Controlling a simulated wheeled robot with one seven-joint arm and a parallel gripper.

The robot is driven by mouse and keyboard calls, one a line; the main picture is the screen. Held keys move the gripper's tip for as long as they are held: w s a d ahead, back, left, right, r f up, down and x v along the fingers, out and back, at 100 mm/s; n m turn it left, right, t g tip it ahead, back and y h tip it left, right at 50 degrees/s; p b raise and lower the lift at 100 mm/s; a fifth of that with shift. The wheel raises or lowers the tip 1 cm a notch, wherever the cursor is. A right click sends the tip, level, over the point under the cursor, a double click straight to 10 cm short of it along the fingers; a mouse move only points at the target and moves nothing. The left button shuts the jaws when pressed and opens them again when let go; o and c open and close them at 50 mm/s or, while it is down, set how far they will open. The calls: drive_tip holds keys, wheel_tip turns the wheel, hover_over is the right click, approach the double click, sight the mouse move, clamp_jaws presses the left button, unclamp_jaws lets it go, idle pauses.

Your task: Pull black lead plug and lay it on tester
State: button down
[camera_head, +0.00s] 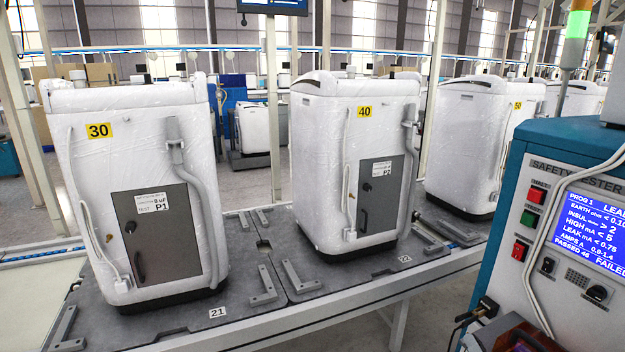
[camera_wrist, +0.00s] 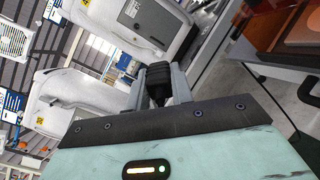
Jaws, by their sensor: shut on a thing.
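In the wrist view my gripper (camera_wrist: 160,99) is shut on a black plug (camera_wrist: 158,72), held between its two grey fingers. The plug's far end and any cable on it are hard to make out. My gripper does not show in the head view. The safety tester (camera_head: 548,142) stands at the right of the head view, a teal and grey cabinet with a lit blue screen. A dark connector with black cable (camera_head: 487,306) sits at its lower left side. I cannot tell whether that is the black lead's socket.
White wrapped machines marked 30 (camera_head: 85,160), 40 (camera_head: 325,140) and 50 (camera_head: 470,130) stand on the grey conveyor (camera_head: 240,318). A dark open box with an orange-red inside (camera_head: 515,340) lies below the tester. A white cable hangs across the tester's front.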

drive_tip(key=n+b, duration=0.2)
drive_tip(key=n, duration=0.1)
drive_tip(key=shift+f, duration=0.2)
drive_tip(key=shift+r+n, duration=0.2)
drive_tip(key=shift+n, duration=0.8)
drive_tip(key=n, duration=0.3)
drive_tip(key=shift+n+p, duration=0.3)
wheel_tip(320, 180, down, 8)
drive_tip(key=shift+f, duration=0.25)
drive_tip(key=shift+s, duration=0.1)
